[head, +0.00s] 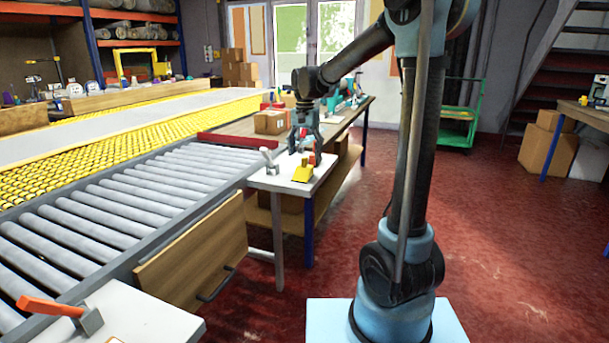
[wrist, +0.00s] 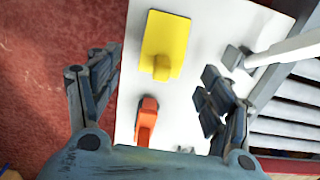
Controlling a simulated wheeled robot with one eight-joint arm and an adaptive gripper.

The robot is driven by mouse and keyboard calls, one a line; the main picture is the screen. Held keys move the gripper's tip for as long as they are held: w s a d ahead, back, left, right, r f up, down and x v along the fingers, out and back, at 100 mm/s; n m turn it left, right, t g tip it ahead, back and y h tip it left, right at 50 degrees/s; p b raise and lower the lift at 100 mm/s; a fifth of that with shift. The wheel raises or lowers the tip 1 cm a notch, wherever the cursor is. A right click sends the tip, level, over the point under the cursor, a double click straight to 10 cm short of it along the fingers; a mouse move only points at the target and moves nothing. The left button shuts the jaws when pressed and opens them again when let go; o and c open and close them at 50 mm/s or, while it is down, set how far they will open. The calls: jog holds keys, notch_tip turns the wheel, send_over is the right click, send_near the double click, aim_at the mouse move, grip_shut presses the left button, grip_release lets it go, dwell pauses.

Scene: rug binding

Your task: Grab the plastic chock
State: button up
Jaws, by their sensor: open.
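A yellow block, which looks like the plastic chock (head: 302,173), lies on the small white table near its front edge. In the wrist view the chock (wrist: 165,40) shows a flat wide part and a narrower raised part. My gripper (head: 304,140) is above the white table, behind the chock in the head view. In the wrist view my gripper (wrist: 158,72) is open, with its fingers spread to either side and nothing held between them. The chock lies ahead, between the finger lines. I cannot tell the exact height of the fingers above it.
An orange-and-black tool (wrist: 147,120) lies on the white table (wrist: 200,25), close to the chock. A pale-handled tool (wrist: 238,58) lies at the right; it also shows in the head view (head: 268,157). A roller conveyor (head: 120,200) runs beside the table. Red floor is free to the right.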

aim_at(304, 167)
jog(key=shift+s+a+f, duration=0.1)
jog(key=shift+a+f, duration=0.05)
jog(key=shift+f, duration=1.4)
jog(key=shift+s+a+f, duration=0.1)
jog(key=shift+f, duration=1.45)
jog(key=c, duration=1.3)
